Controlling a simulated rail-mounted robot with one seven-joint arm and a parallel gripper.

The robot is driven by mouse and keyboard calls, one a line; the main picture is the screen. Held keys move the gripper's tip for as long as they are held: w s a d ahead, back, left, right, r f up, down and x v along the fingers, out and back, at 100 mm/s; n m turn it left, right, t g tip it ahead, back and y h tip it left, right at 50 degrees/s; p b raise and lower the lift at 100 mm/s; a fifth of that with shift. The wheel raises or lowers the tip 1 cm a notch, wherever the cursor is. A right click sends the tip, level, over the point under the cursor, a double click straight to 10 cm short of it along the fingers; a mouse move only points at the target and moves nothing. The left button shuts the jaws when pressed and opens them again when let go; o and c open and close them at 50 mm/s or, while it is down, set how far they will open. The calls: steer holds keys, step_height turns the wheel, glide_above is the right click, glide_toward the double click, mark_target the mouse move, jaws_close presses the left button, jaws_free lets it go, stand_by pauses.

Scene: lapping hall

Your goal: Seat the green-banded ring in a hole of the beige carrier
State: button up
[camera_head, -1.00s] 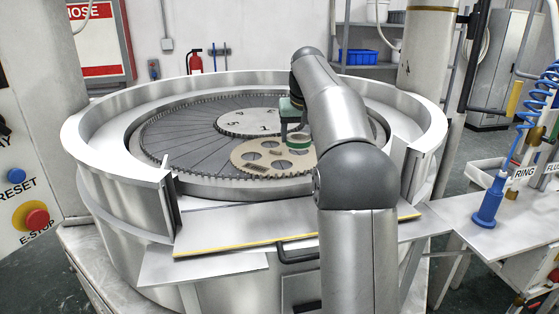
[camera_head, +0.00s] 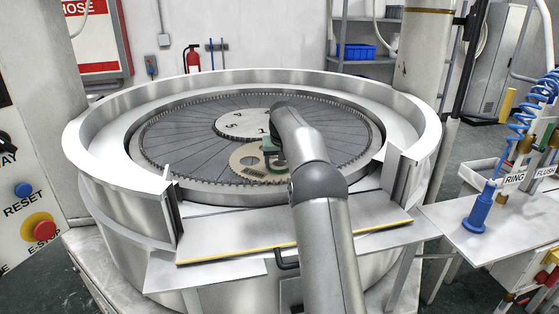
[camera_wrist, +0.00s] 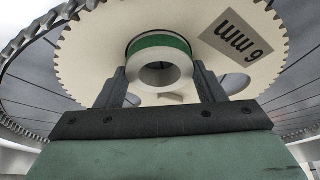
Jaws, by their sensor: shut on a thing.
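The green-banded ring (camera_wrist: 158,42) is a short silvery ring with a green band, held between the two dark fingers of my gripper (camera_wrist: 162,78) in the wrist view. The beige carrier (camera_wrist: 92,62) lies behind it, a flat toothed disc with a "6 mm" label. A dark arc of a hole edge or shadow shows around the ring's far side; whether the ring is in the hole or above it I cannot tell. In the head view my gripper (camera_head: 271,155) is over the right part of the carrier (camera_head: 238,155), and my arm hides much of it.
The carrier lies on the grey segmented plate (camera_head: 185,145) inside a high metal rim (camera_head: 105,165). A numbered centre disc (camera_head: 235,124) is behind the carrier. A front ledge (camera_head: 230,238) with a yellow edge and a side shelf (camera_head: 510,230) with a blue nozzle (camera_head: 478,212) are nearer.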

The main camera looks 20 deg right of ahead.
steer(key=shift+f, duration=0.15)
steer(key=o, duration=1.2)
steer(key=shift+c, duration=0.2)
steer(key=shift+r, duration=0.2)
steer(key=b+v, duration=0.1)
steer(key=v, duration=1)
steer(key=shift+s+r, duration=0.25)
steer(key=shift+r, duration=0.1)
steer(key=shift+a, duration=0.15)
